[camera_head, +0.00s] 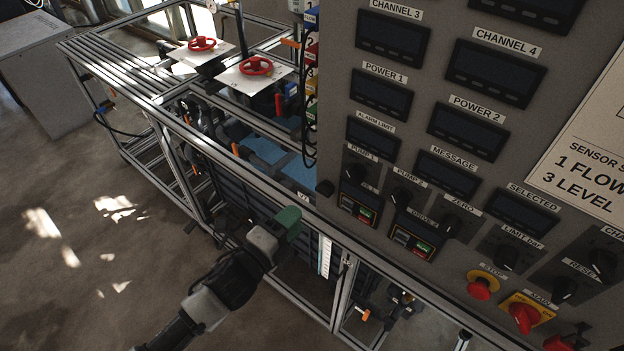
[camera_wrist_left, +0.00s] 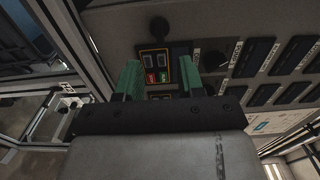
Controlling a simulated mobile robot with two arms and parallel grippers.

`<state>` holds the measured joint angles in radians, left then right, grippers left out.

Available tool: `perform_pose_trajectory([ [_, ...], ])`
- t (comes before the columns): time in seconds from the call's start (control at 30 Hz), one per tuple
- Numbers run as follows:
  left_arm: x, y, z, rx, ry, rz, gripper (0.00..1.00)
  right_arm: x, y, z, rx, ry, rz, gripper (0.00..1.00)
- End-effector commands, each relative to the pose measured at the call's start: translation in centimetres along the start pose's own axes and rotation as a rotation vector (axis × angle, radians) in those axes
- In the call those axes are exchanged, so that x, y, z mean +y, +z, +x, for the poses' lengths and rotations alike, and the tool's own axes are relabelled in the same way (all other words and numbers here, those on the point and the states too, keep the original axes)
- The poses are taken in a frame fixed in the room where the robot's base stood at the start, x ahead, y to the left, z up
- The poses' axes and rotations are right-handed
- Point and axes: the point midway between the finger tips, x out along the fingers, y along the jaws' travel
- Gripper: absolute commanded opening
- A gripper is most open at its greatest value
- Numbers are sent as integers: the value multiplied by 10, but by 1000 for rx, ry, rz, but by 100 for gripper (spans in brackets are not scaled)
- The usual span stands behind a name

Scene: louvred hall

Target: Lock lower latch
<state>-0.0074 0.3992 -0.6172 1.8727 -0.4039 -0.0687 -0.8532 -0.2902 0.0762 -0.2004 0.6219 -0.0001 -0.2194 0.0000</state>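I cannot pick out the lower latch with certainty in either view. A small orange-tipped handle (camera_head: 362,314) shows low in the frame below the panel in the head view. A dark fitting (camera_head: 578,338) sits at the panel's bottom right edge. My left gripper (camera_head: 288,222) has green fingers and is raised in front of the frame, left of the control panel (camera_head: 335,100). In the left wrist view its fingers (camera_wrist_left: 160,76) stand apart with nothing held between them, facing the panel's red and green buttons. My right gripper is not in view.
A metal rail (camera_head: 350,240) runs below the panel. Red handwheels (camera_head: 257,66) stand on white plates at the back. A red stop button (camera_head: 482,286) and red rotary switches (camera_head: 524,315) protrude at the panel's lower right. The floor (camera_head: 80,230) at left is clear.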

Motion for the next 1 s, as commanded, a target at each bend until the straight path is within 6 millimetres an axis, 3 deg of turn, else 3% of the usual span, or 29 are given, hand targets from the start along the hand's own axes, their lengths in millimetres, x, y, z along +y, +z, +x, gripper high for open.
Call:
perform_pose_trajectory([
  [0.1, 0, 1, 14, -1, -2, -1, 38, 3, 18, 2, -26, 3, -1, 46],
  [0.23, 1, 1, 32, -2, -2, -2, 38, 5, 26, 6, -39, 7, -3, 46],
  [0.63, 3, 1, 88, -1, -1, -3, 38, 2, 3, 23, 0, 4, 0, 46],
  [1.0, 1, 1, 94, -2, 1, -3, 38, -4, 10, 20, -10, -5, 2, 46],
])
